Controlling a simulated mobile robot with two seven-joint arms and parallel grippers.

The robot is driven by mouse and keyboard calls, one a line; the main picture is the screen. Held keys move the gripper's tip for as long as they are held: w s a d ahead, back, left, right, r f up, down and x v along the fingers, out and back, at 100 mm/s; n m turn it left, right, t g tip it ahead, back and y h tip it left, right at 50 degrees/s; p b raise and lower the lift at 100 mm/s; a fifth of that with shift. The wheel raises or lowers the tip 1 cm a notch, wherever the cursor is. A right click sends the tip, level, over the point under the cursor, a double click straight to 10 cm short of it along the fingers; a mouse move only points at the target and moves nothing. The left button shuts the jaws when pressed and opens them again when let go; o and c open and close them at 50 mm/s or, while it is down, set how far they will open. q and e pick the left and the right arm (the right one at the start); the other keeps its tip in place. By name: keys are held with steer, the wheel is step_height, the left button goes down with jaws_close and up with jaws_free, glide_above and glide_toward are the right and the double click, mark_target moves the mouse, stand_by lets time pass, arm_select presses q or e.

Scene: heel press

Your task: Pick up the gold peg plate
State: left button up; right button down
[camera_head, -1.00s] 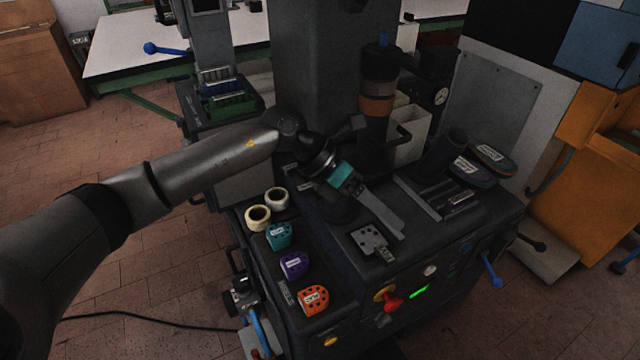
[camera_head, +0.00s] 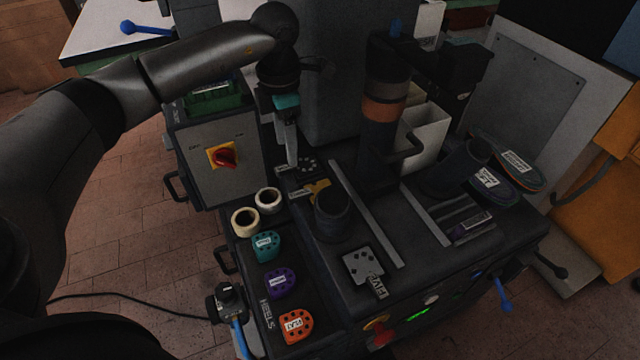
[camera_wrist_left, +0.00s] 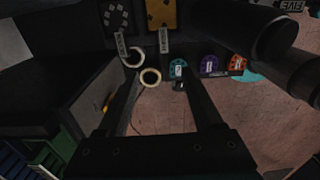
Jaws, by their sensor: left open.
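The gold peg plate (camera_head: 318,186) lies on the dark press bench, partly hidden behind a dark cylinder in the head view. Its label tag (camera_head: 300,193) sticks out to the left. In the left wrist view the gold plate (camera_wrist_left: 161,13) is at the top, cut by the frame edge, with its tag below it. My left gripper (camera_head: 291,163) points down just behind and left of the gold plate, beside a dark peg plate (camera_head: 308,166). In the left wrist view its two fingers (camera_wrist_left: 160,80) are apart with nothing held. My right gripper is not in view.
A dark cylinder (camera_head: 332,214) stands directly in front of the gold plate. A grey peg plate (camera_head: 362,264) lies nearer the front. Two tape rolls (camera_head: 257,210) and teal, purple and orange heel blocks (camera_head: 281,283) line the left shelf. A metal rail (camera_head: 365,213) runs to the right.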

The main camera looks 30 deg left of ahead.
arm_select(q)
steer(key=b, duration=0.2)
glide_above(293, 196)
steer(key=f, duration=0.8)
steer(key=shift+a+f, duration=0.1)
steer(key=shift+a, duration=0.25)
steer(key=shift+d+f+b, duration=0.15)
steer(key=shift+f+b, duration=0.35)
steer(key=shift+f, duration=0.45)
steer(key=shift+d+f+b, duration=0.15)
steer(key=shift+f+b, duration=0.3)
steer(key=shift+f, duration=0.45)
steer(key=shift+f+b, duration=0.35)
steer(key=shift+f, duration=0.75)
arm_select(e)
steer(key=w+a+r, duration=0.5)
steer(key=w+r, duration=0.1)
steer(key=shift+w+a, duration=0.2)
arm_select(q)
jaws_close()
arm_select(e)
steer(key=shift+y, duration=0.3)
arm_select(q)
steer(key=shift+r, duration=0.1)
